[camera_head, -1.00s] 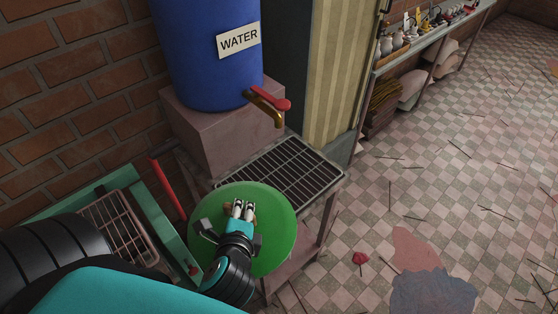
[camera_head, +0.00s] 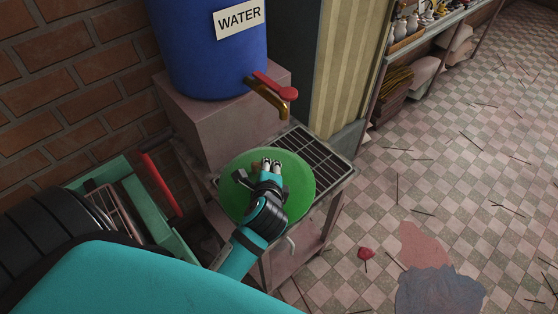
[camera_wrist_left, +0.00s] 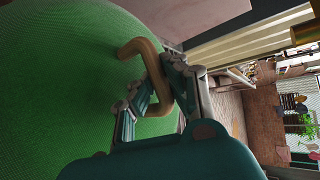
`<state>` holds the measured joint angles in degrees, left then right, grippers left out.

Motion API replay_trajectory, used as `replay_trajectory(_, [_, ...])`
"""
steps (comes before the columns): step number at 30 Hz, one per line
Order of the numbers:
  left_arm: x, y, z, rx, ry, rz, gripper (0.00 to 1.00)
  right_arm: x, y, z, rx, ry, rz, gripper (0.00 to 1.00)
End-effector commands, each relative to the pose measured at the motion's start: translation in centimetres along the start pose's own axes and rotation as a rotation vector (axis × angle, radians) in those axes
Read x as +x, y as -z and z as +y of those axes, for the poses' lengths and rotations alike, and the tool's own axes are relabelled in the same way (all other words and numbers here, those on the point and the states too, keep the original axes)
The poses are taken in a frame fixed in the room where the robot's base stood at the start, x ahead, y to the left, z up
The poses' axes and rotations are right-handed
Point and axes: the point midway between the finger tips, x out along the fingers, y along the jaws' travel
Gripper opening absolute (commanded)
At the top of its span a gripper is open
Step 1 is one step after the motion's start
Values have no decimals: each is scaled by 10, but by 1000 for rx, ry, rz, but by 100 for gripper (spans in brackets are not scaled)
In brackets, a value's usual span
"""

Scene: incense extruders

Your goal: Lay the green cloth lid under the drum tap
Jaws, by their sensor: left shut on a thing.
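The green cloth lid (camera_head: 306,182) is a round disc above the left part of the drain grate (camera_head: 318,160) in the head view. My left gripper (camera_head: 271,163) is over it, shut on its handle. In the left wrist view the tan handle (camera_wrist_left: 141,48) passes between the fingers (camera_wrist_left: 165,95), and the green lid (camera_wrist_left: 60,85) fills the left side. I cannot tell whether the lid touches the grate. The brass tap (camera_head: 268,101) with a red lever (camera_head: 275,86) juts from the blue drum (camera_head: 205,50), above and behind the lid. My right gripper is not seen.
The drum stands on a pinkish block (camera_head: 205,125) behind the grate. A green frame with a red bar (camera_head: 163,186) is at the left. A brick wall (camera_head: 70,80) closes the left side. The checkered floor at the right has scattered sticks and a red item (camera_head: 366,253).

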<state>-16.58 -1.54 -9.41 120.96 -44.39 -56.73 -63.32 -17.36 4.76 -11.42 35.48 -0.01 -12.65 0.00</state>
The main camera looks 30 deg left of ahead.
Motion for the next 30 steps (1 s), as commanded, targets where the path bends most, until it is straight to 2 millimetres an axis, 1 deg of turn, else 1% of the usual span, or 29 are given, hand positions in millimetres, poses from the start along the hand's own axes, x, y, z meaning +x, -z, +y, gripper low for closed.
replay_trajectory(1, [11, 4, -10, -1, 2, -1, 0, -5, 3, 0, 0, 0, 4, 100])
replay_trajectory(3, [23, 9, -17, -2, 2, 0, 0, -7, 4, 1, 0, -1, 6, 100])
replay_trajectory(6, [36, 15, -23, -1, 1, 0, 0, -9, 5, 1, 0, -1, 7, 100])
replay_trajectory(9, [43, 18, -26, -1, 1, 0, 0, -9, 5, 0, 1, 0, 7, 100])
replay_trajectory(11, [46, 19, -24, 0, -1, 0, 0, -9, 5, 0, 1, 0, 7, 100])
replay_trajectory(15, [54, 24, -7, 1, -5, 0, 0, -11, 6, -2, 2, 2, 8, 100])
replay_trajectory(18, [60, 28, 2, 0, -3, 1, 0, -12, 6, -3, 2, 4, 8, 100])
replay_trajectory(25, [61, 29, 4, -1, 0, 1, 0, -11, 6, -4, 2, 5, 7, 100])
replay_trajectory(26, [61, 29, 4, -1, -1, 1, 8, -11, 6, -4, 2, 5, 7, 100])
replay_trajectory(30, [61, 29, 4, 0, -1, 1, 26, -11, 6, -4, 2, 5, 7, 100])
